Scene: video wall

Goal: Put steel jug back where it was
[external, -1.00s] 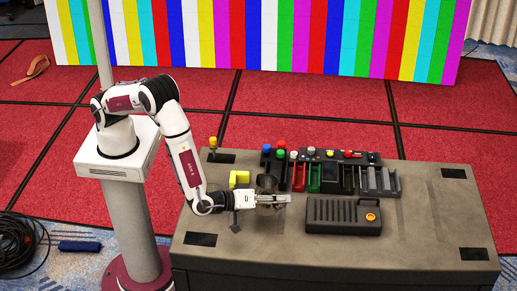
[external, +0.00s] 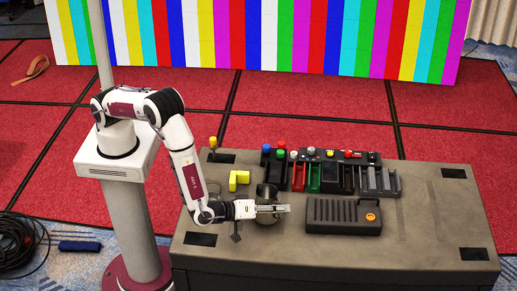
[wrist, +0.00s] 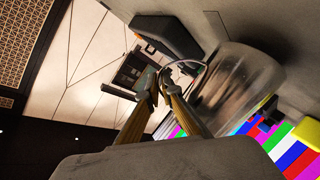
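The steel jug (external: 267,190) is a grey metal vessel on or just above the table, left of the black slotted box; I cannot tell if it touches the tabletop. My gripper (external: 287,209) reaches across in front of it and hides part of its body. In the wrist view the jug (wrist: 240,85) fills the right side, shiny and tilted in the picture. There my gripper (wrist: 157,85) has its fingertips drawn together at the jug's thin curved handle (wrist: 186,66). The fingers look closed on the handle.
A yellow block (external: 239,180) lies left of the jug. The black slotted box (external: 343,216) with an orange knob is close on the right. A row of coloured holders (external: 330,177) stands behind.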

